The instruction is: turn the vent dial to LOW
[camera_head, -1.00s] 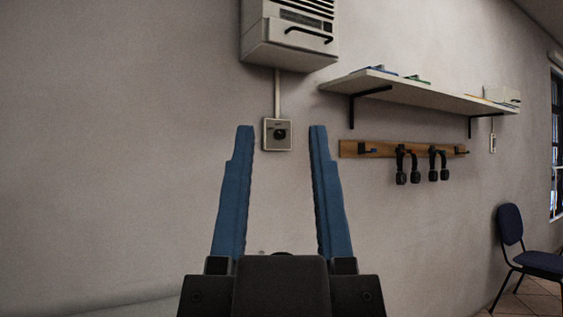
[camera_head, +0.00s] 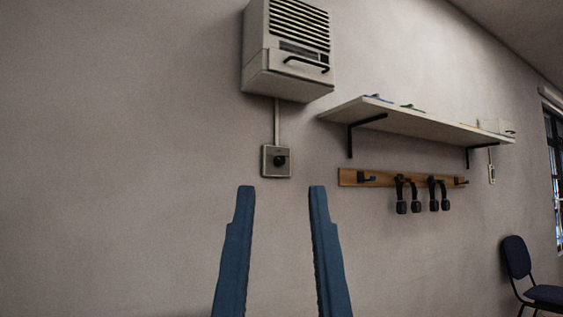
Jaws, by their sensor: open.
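The vent dial (camera_head: 281,161) is a small dark knob on a square grey plate (camera_head: 268,171) on the wall. A thin conduit (camera_head: 276,120) runs up from the plate to the white vent unit (camera_head: 287,72). The dial's markings are too small to read, so its setting cannot be told. My gripper (camera_head: 282,190) shows two blue fingers, upright and spread apart, with nothing between them. In the picture the fingertips are just below the plate, one to each side, and do not overlap it. The gap in depth to the wall is unclear.
A white shelf (camera_head: 424,122) on black brackets juts out to the right, with small items on it. Below it a wooden hook rail (camera_head: 384,180) holds dark headphone-like items (camera_head: 415,206). A blue chair (camera_head: 518,257) stands at lower right. The wall to the left is bare.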

